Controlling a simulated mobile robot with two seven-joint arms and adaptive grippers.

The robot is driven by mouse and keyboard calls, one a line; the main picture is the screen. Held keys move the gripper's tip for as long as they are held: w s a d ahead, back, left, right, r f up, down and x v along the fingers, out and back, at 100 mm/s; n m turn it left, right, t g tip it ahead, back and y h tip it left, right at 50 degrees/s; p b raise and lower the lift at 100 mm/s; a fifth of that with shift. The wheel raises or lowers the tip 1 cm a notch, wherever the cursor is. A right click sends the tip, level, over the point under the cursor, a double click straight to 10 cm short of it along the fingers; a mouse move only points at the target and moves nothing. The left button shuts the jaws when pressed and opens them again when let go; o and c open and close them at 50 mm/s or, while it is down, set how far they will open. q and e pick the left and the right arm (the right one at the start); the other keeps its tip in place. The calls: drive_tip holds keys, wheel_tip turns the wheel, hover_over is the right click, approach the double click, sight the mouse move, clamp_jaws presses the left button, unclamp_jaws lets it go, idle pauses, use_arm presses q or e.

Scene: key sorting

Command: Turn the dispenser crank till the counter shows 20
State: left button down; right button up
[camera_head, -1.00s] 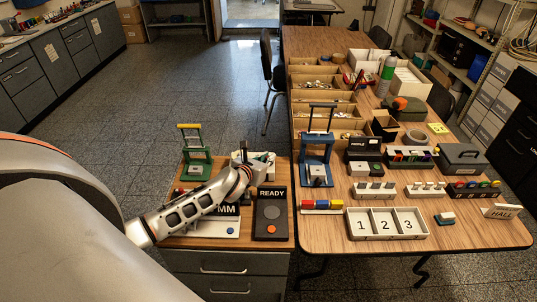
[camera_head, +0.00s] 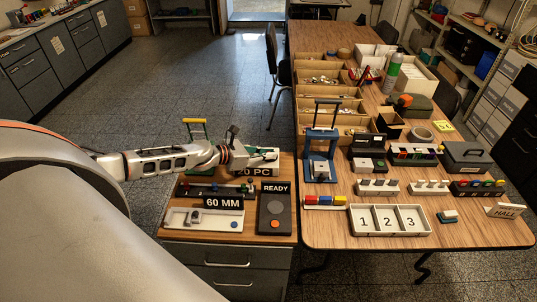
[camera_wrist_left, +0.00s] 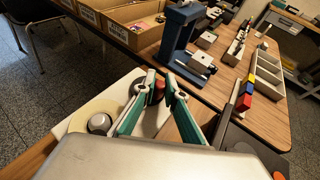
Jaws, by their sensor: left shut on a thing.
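The dispenser (camera_head: 268,171) is a pale box with a "20 PC" sign at the back of the small wooden cabinet, partly covered by my left arm. My left gripper (camera_head: 264,155) is at its top. In the left wrist view its green-padded fingers (camera_wrist_left: 160,84) close around a small red and dark knob (camera_wrist_left: 158,93), which looks like the crank handle. The pale dispenser top also carries a yellowish disc (camera_wrist_left: 96,117) with a grey knob. The crank arm is mostly hidden, and I cannot make out a counter reading. My right gripper is not in view.
In front of the dispenser are a "60 MM" device (camera_head: 222,203) and a dark "READY" panel (camera_head: 274,214). A green frame with a yellow handle (camera_head: 194,121) stands behind my arm. A blue press (camera_head: 320,160) and a numbered tray (camera_head: 389,232) are on the right table.

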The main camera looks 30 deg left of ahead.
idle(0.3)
use_arm(q)
drive_tip(key=c, duration=2)
unclamp_jaws()
drive_tip(key=shift+c, duration=0.2)
drive_tip(key=shift+w, duration=0.1)
drive_tip(key=shift+s+a+r, duration=0.15)
drive_tip(key=shift+s+a, duration=0.1)
drive_tip(key=shift+s, duration=0.2)
drive_tip(key=v, duration=1.1)
drive_tip(key=shift+w+a, duration=0.1)
drive_tip(key=shift+a, duration=0.05)
